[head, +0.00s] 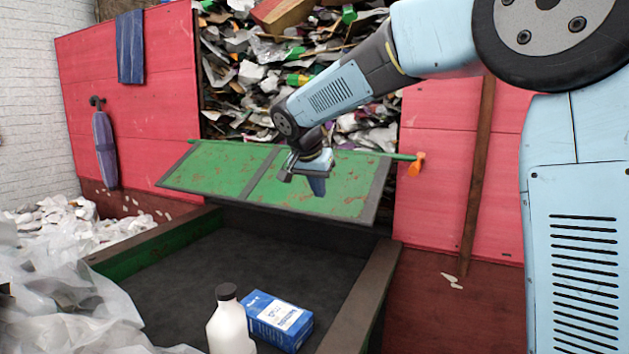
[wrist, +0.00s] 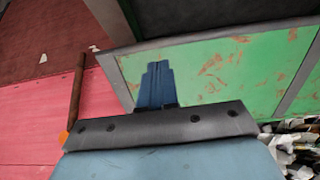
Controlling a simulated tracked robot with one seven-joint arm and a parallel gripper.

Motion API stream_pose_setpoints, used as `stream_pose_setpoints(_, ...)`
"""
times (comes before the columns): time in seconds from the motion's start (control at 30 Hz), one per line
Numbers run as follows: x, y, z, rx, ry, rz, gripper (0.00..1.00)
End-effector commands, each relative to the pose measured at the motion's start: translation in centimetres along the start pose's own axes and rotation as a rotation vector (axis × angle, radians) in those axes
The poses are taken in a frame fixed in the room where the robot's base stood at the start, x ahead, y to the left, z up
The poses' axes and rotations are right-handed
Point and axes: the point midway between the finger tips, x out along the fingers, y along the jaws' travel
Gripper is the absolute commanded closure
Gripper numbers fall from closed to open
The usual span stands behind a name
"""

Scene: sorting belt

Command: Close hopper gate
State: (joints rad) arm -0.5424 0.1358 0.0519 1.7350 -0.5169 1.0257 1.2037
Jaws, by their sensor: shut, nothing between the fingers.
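The hopper gate (head: 215,168) is a scuffed green panel with grey edge strips. It hangs tilted outward from a green bar along its top, below the hopper opening. An orange handle (head: 416,164) sits at the bar's right end. My gripper (head: 318,187) is shut and empty, in front of the gate's right half. In the wrist view the shut blue fingers (wrist: 156,84) lie over the green gate panel (wrist: 215,70). I cannot tell whether they touch it. My wrist hides part of the gate's middle and top bar.
Mixed scrap (head: 250,75) fills the opening behind the gate. Below is a dark belt (head: 240,262) with raised side rails, bearing a white bottle (head: 229,325) and a blue box (head: 278,320). Clear plastic sheeting (head: 60,300) lies at left. A brown pole (head: 476,180) leans at right.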

Motion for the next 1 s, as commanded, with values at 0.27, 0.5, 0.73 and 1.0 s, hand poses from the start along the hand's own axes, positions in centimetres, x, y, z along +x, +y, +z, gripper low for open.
stream_pose_setpoints(0.27,5.0,0.1,0.0,-0.001,-0.001,0.003,1.0)
stream_pose_setpoints(0.5,8.0,0.0,0.0,0.0,-0.001,0.002,1.0)
stream_pose_setpoints(0.73,8.9,0.0,0.0,0.0,0.001,0.001,1.0)
stream_pose_setpoints(1.0,8.8,-0.5,0.2,-0.002,0.0,0.0,1.0)
